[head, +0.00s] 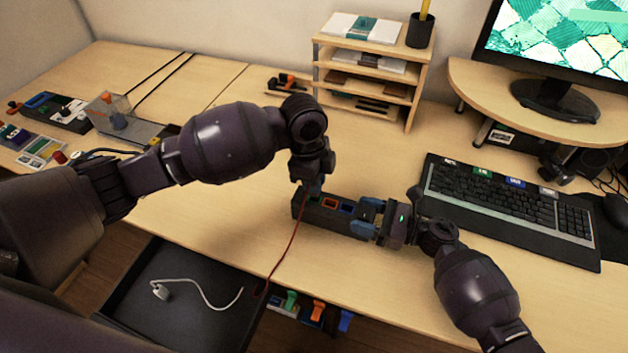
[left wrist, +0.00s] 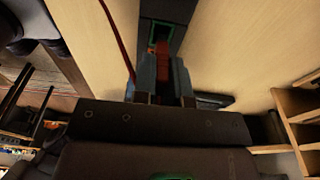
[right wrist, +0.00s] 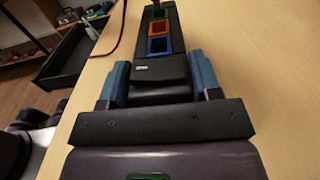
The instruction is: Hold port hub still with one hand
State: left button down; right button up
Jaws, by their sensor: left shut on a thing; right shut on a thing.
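The port hub (head: 330,215) is a black bar lying on the desk, with orange and blue framed ports on top. In the right wrist view the hub (right wrist: 160,70) runs away from my right gripper (right wrist: 160,82), whose blue fingers are shut on its near end. That right gripper (head: 364,216) comes in from the right in the head view. My left gripper (head: 312,190) points down over the hub's left end. In the left wrist view it is shut on a red plug (left wrist: 163,85), close to a green framed port (left wrist: 160,40). Whether the plug is seated is hidden.
A red cable (head: 289,245) hangs from the hub's left end over the desk's front edge. An open drawer (head: 190,310) holds a white cable (head: 200,293). A keyboard (head: 505,205) lies right of the hub, and a shelf unit (head: 410,100) stands behind.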

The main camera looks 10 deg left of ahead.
pick_arm(q)
jog(key=shift+r, duration=0.35)
jog(key=shift+r, duration=1.9)
pick_arm(e)
jog(key=o, duration=1.1)
jog(key=d, duration=0.4)
jog(key=s+d, duration=0.1)
jog(key=d, duration=0.7)
jog(key=shift+s, duration=0.25)
